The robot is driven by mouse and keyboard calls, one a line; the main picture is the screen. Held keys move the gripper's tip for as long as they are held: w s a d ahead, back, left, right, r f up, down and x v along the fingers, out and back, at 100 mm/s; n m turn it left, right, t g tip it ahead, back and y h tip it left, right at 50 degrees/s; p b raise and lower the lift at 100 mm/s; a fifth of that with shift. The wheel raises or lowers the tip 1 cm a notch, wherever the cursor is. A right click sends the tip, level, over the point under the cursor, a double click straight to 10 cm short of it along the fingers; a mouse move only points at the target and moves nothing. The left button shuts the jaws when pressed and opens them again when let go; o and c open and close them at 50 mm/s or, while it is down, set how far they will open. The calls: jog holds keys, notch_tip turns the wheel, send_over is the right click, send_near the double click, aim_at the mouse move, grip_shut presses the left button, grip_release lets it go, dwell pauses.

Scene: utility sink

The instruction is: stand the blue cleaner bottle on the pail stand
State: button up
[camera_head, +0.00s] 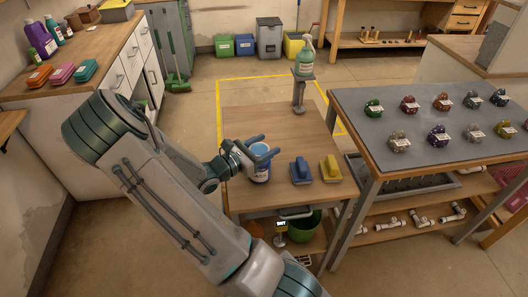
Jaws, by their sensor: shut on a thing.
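My gripper (262,151) is shut on a small blue bottle with a pale label (261,173) at the left of the wooden table. The bottle is upright; its top is hidden by the fingers. I cannot tell whether its base touches the table. I cannot tell for sure which is the pail stand.
A grey-topped bench (370,110) with several colourful lumps stands to the right. Purple bottles (41,38) stand on the left counter.

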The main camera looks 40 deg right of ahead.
jog(key=shift+f, duration=0.1)
jog(key=o, duration=1.7)
jog(key=shift+r, duration=0.2)
jog(key=a, duration=1.2)
jog(key=s+a+r+m+g+y, duration=0.2)
jog(key=s+a+m+g+y, duration=0.15)
jog(key=s+m+y, duration=0.6)
jog(key=s+a+r+m+t+y, duration=0.1)
jog(key=a+r+m+t+y, duration=0.1)
jog(key=a+r, duration=0.1)
jog(key=s+a+r+m+t+y, duration=0.1)
jog(key=a+r+m+t+y, duration=0.2)
jog(key=a, duration=0.1)
jog(key=s+a+r+m+t+y, duration=0.1)
jog(key=a+r+m+t+y, duration=0.1)
jog(key=a+r+m+y, duration=0.1)
jog(key=shift+a+y+b, duration=0.25)
jog(key=shift+a+b, duration=0.05)
jog(key=shift+a, duration=0.5)
